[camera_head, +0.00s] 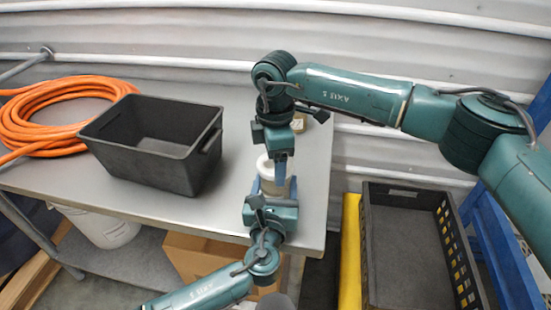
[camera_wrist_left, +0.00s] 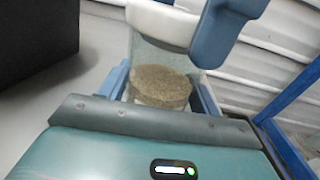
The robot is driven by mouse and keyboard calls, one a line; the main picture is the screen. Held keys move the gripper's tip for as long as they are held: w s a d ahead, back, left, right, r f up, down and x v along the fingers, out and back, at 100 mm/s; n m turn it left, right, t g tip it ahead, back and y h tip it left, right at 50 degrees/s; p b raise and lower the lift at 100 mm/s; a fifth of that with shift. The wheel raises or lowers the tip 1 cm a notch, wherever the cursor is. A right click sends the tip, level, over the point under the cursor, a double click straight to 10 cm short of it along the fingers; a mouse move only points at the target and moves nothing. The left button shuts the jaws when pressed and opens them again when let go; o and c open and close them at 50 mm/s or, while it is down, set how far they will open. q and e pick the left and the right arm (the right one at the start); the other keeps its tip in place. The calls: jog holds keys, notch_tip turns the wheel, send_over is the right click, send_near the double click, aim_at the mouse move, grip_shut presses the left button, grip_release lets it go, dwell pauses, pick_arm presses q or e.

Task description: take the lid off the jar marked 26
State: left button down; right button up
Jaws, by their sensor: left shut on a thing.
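A clear jar (camera_wrist_left: 160,87) with brown contents and a white lid (camera_wrist_left: 162,22) stands near the right end of the bench. In the head view the lid (camera_head: 265,165) shows between my two grippers. No number is readable on the jar. My left gripper (camera_head: 272,187) is shut on the jar, with its blue fingers on either side of the jar body. My right gripper (camera_head: 279,168) points down at the lid from above. One blue fingertip of it is beside the lid in the wrist view (camera_wrist_left: 218,32). Its grip is partly hidden.
A black bin (camera_head: 155,140) stands on the grey bench (camera_head: 100,190), left of the jar. An orange hose coil (camera_head: 60,115) lies at the far left. A black crate (camera_head: 410,240) sits right of the bench.

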jog(key=n, duration=0.3)
jog(key=shift+n, duration=0.4)
jog(key=n, duration=1)
jog(key=shift+r+n, duration=0.1)
jog(key=shift+n, duration=0.3)
jog(key=n, duration=0.6)
jog(key=shift+n, duration=0.3)
jog(key=n, duration=1.4)
jog(key=shift+n, duration=0.4)
jog(key=n, duration=0.6)
jog(key=shift+n, duration=0.3)
jog(key=n, duration=0.6)
jog(key=shift+r, duration=0.1)
jog(key=n, duration=0.5)
jog(key=shift+r, duration=0.15)
